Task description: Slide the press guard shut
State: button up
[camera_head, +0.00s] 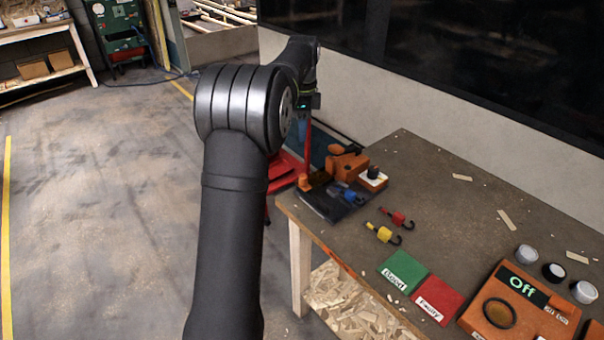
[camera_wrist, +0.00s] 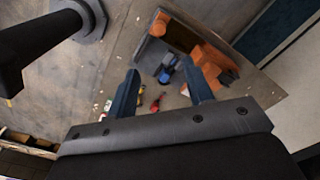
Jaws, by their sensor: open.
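An orange machine (camera_head: 348,166), which looks like the press, stands at the far left corner of the workbench with a dark flat plate (camera_head: 325,206) in front of it. I cannot tell which part is the guard. The wrist view shows the orange machine (camera_wrist: 212,68) at the upper right and the dark plate (camera_wrist: 150,56) beside it. My gripper (camera_wrist: 160,66) is open, with two dark blue fingers apart and nothing held between them. It points down over this bench corner, apart from the machine as far as I can tell.
Green (camera_head: 403,271) and red (camera_head: 437,299) pads and an orange box reading "Off" (camera_head: 520,303) are further right. The back middle of the bench is mostly clear.

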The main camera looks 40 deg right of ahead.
aim_at(303, 176)
notch_tip(303, 176, down, 17)
jog(key=shift+f, duration=0.15)
dwell(0.4)
grip_shut()
